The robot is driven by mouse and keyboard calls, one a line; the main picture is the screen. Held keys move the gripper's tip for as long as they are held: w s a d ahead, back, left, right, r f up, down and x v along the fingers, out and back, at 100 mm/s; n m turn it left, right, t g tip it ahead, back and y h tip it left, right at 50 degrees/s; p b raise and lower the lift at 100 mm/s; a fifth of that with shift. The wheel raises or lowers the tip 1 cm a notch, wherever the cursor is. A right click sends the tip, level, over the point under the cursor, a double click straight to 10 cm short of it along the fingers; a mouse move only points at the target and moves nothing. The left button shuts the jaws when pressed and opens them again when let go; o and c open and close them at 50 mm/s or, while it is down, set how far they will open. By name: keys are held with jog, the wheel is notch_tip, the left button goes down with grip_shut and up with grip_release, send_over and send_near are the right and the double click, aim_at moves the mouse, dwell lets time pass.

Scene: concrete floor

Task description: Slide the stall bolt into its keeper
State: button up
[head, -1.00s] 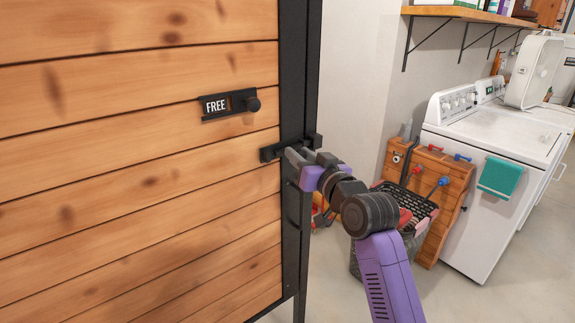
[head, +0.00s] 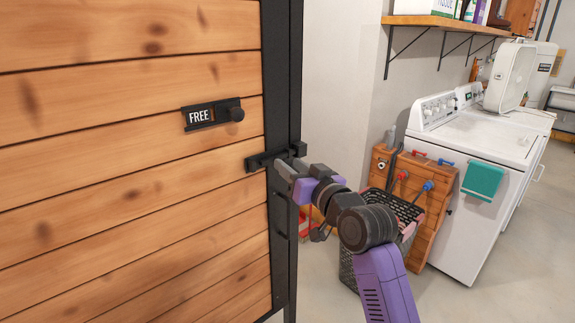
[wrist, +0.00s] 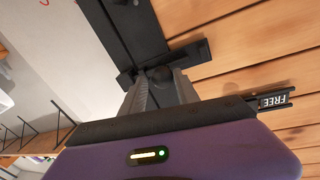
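The black stall bolt (head: 257,161) lies across the edge of the wooden door (head: 120,190), its bar reaching over the black frame. Its round black knob (wrist: 160,73) shows in the wrist view. A small black bracket that looks like the keeper (head: 299,149) sits at the bar's right end. I cannot tell how far the bar reaches into it. My gripper (head: 281,169) is at the bolt, and in the wrist view its fingers (wrist: 160,88) sit close on both sides of the knob. They partly hide it.
A black plate reading FREE (head: 200,116) with a knob is fixed higher on the door. A black pull handle (head: 280,215) is below the bolt. To the right stand a dark basket (head: 348,270), a wooden box with taps (head: 430,205) and a white washer (head: 465,225).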

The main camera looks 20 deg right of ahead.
jog(key=s, duration=0.5)
jog(key=shift+s+d+b, duration=0.2)
jog(key=shift+d+b, duration=0.15)
jog(key=s+d+r+m+t+h, duration=0.1)
jog(key=s+d+r+t+h, duration=0.1)
jog(key=s+r+t+h, duration=0.15)
jog(key=s+a+f+g, duration=0.2)
jog(key=s+f, duration=0.6)
jog(key=s, duration=0.7)
jog(key=s+a+f+n+g+y, duration=0.1)
jog(key=s+a+f+g, duration=0.1)
jog(key=s+f, duration=0.7)
jog(key=s+a+f+g, duration=0.2)
jog(key=s+f, duration=0.6)
jog(key=s, duration=1.3)
jog(key=shift+a+f+n, duration=0.2)
jog(key=shift+a+n, duration=0.2)
jog(key=shift+a, duration=0.6)
jog(key=shift+g, duration=0.25)
